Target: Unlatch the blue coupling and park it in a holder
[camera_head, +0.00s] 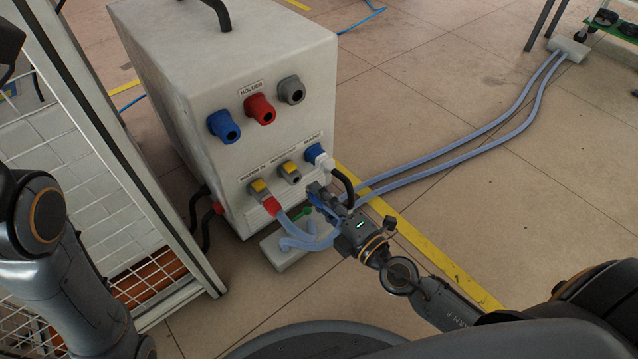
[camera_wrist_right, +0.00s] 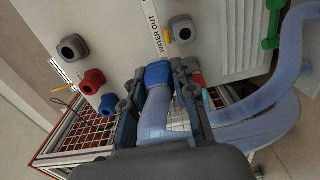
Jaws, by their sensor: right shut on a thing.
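My right gripper (camera_head: 322,194) is shut on the blue coupling, low in front of the heater box. In the wrist view the blue coupling (camera_wrist_right: 158,74) sits between the fingers (camera_wrist_right: 158,86), with a pale blue hose (camera_wrist_right: 156,110) running from it. The WATER OUT socket (camera_head: 290,173) with its yellow latch looks empty, and the coupling is apart from it. In the holder row above are a blue holder (camera_head: 223,126), a red holder (camera_head: 259,108) and a grey holder (camera_head: 291,90), all with open fronts. My left gripper is out of view.
A red coupling (camera_head: 271,205) sits in the WATER IN socket (camera_head: 259,189). A white plug (camera_head: 324,161) with a black cable is at the right socket. A grey block (camera_head: 283,251) with hoses and a green handle stands below. A mesh cage (camera_head: 90,170) stands left.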

